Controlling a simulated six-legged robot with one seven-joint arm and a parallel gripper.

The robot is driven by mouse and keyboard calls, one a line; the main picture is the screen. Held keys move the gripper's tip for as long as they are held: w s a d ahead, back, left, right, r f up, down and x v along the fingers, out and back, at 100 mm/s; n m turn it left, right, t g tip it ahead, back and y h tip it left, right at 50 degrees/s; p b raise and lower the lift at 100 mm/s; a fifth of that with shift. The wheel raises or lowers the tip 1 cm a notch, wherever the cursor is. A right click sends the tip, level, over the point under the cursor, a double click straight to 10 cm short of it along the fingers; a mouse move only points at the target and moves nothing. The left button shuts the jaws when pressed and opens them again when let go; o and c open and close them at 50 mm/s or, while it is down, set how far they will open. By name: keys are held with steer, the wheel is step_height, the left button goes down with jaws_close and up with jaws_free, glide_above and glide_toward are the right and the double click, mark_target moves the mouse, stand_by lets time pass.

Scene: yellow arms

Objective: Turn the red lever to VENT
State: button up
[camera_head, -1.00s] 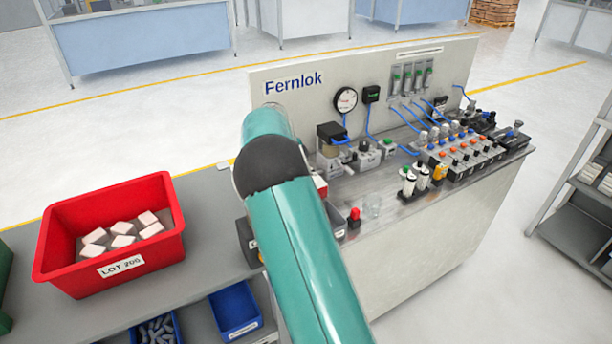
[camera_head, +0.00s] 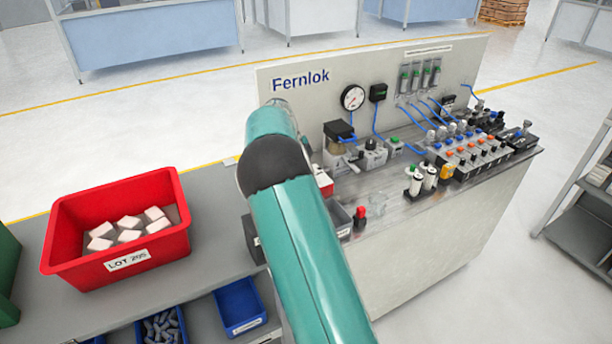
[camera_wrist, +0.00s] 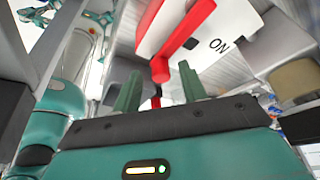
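In the wrist view a red lever (camera_wrist: 184,28) slants across a white housing (camera_wrist: 225,40) marked "ON". Its lower red end shows just above and between my gripper's fingers. My gripper (camera_wrist: 160,82) has two green fingers standing apart, with a gap between them. I cannot tell from this angle whether the lever's end lies between the fingers or beyond them. No VENT mark is legible. In the head view my teal arm hides my gripper and the lever; only part of a red and white unit (camera_head: 323,182) shows beside the arm.
The Fernlok panel (camera_head: 300,108) stands behind the bench, with a round gauge (camera_head: 352,97), blue tubes and valves. A red bin (camera_head: 75,245) of pale blocks is at left.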

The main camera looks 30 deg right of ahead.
steer(key=v, duration=1.3)
steer(key=shift+a+r, duration=0.15)
steer(key=shift+r, duration=0.2)
